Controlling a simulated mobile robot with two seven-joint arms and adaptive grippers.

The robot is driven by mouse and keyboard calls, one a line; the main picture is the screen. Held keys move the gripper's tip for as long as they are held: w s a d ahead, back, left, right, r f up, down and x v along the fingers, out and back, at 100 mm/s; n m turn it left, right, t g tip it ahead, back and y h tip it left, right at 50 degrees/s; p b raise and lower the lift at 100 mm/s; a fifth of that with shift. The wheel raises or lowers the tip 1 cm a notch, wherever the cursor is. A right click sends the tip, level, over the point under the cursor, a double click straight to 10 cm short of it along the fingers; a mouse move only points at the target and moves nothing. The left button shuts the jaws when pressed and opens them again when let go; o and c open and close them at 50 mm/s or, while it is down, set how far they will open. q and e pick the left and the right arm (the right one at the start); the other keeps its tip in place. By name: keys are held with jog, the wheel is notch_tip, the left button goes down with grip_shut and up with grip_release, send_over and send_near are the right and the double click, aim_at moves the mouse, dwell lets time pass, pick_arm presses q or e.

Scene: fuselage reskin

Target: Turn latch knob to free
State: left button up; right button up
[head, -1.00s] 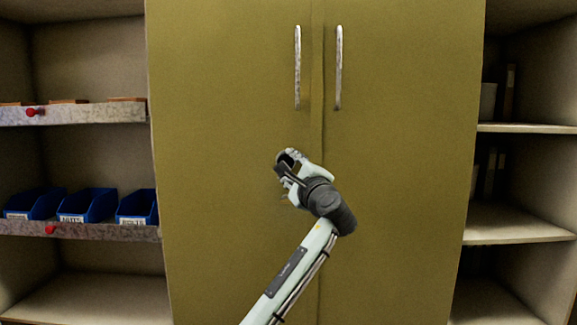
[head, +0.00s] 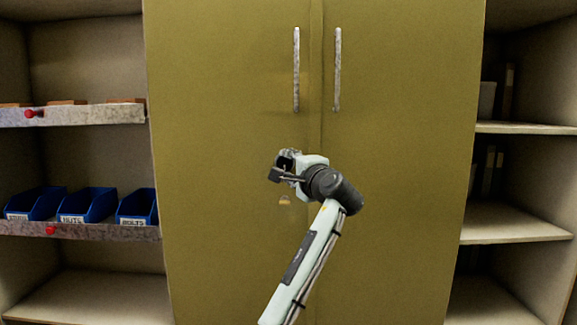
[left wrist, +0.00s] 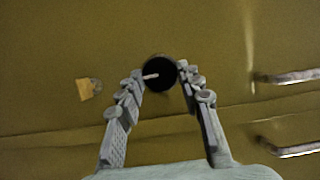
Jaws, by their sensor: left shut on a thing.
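The latch knob (left wrist: 158,84) is a round black disc with a white pointer line, on the olive cabinet door. In the left wrist view the line points left, roughly toward a small yellow padlock mark (left wrist: 88,89) on the door. That mark also shows in the head view (head: 285,201), just below the gripper. My left gripper (head: 280,168) is at the door, below the handles. Its two fingers are shut on the knob, one on each side. In the head view the gripper hides most or all of the knob. My right gripper is not in view.
Two vertical metal handles (head: 296,70) (head: 337,70) flank the door seam above the gripper. Open shelves stand on both sides. The left ones hold labelled blue bins (head: 87,206) and have red knobs (head: 50,230) on their edges. The door around the gripper is clear.

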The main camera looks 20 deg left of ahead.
pick_arm(q)
jog(key=o, duration=1.1)
jog(key=shift+a, duration=0.1)
jog(key=v, duration=1.2)
